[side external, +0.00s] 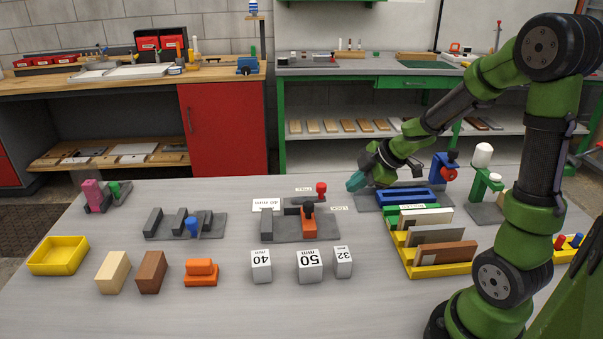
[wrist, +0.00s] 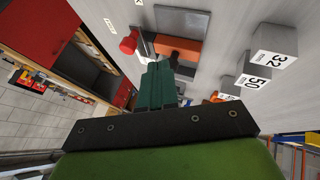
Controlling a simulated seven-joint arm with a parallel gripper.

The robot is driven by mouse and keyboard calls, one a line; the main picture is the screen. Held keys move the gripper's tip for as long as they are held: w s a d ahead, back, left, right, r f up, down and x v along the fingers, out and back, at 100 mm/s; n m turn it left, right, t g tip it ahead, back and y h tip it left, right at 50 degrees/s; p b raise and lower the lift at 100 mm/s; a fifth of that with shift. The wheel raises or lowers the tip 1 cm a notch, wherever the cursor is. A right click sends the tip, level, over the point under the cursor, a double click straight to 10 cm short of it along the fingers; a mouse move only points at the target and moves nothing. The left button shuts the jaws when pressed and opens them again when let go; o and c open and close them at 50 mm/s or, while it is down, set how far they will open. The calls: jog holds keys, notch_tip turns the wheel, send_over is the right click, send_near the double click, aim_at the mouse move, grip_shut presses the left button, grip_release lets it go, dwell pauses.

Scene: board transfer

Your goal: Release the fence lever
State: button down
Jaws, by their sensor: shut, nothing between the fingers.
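The fence fixture is a grey plate (side external: 285,235) near the middle of the table, with dark grey blocks and an orange fence piece (side external: 309,228) with a black knob. A red-knobbed lever (side external: 321,187) stands at its back right, between two small labels. In the wrist view the red knob (wrist: 128,45) shows left of the fingertips, with the orange piece (wrist: 188,48) beyond them. My gripper (side external: 355,181) is to the right of the red knob, above the table, apart from it. Its teal fingers (wrist: 158,82) are together and empty.
Blocks marked 40, 50 (side external: 310,265) and 32 stand in front of the fixture. To the right are a blue-framed fixture (side external: 405,197) and a yellow rack (side external: 445,271) with boards. A yellow tray (side external: 59,255) is at left. The table's front is mostly clear.

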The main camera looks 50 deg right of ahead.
jog(key=x, duration=0.7)
jog(key=shift+f, duration=0.15)
jog(key=w, duration=0.1)
jog(key=w+d, duration=0.1)
jog(key=w, duration=0.1)
jog(key=shift+d+f, duration=0.15)
jog(key=shift+d, duration=0.15)
jog(key=shift+w+d, duration=0.25)
jog(key=shift+w, duration=0.15)
